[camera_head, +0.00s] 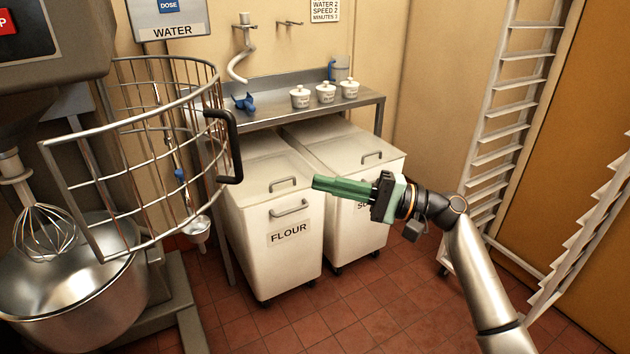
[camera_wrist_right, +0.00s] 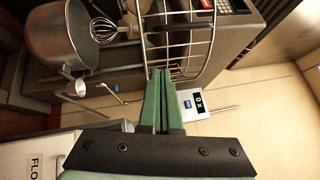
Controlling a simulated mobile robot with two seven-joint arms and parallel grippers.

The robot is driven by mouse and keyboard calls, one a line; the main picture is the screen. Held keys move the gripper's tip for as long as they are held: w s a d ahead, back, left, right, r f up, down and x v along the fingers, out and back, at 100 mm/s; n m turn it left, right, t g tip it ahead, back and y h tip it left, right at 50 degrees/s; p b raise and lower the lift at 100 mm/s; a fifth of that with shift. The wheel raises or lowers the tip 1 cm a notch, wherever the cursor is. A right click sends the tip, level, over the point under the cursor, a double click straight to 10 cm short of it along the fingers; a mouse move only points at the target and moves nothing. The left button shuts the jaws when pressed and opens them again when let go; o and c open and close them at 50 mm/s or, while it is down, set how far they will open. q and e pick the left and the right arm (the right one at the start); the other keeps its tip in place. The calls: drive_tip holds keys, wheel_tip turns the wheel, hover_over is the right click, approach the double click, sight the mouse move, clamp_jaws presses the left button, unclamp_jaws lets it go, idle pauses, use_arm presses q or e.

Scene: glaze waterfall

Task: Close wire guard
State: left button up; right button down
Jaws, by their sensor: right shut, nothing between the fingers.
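The wire guard (camera_head: 150,150) is a curved metal cage on the mixer at the left, swung out to the right of the mixer head. Its black handle (camera_head: 233,147) is on its right side. The guard also shows in the right wrist view (camera_wrist_right: 185,45). The steel bowl (camera_head: 75,285) and the whisk (camera_head: 45,230) are left of and below it, exposed in front. My right gripper (camera_head: 315,184) has green fingers, shut and empty, pointing left toward the guard. It is apart from the handle, to its right and a little lower. My left gripper is not in view.
White flour bin (camera_head: 270,220) and a second bin (camera_head: 355,225) stand below a steel shelf (camera_head: 300,108) with several small white pots. A wheeled rack (camera_head: 505,120) is at the right. The red tiled floor (camera_head: 350,315) is clear in front of the bins.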

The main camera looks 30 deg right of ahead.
drive_tip(key=s+a+p+x, duration=0.1)
drive_tip(key=s+p+x, duration=0.1)
drive_tip(key=x, duration=0.8)
drive_tip(key=shift+a+r+p, duration=0.2)
drive_tip(key=shift+a+p, duration=0.25)
drive_tip(key=shift+p, duration=0.15)
drive_tip(key=shift+a, duration=0.1)
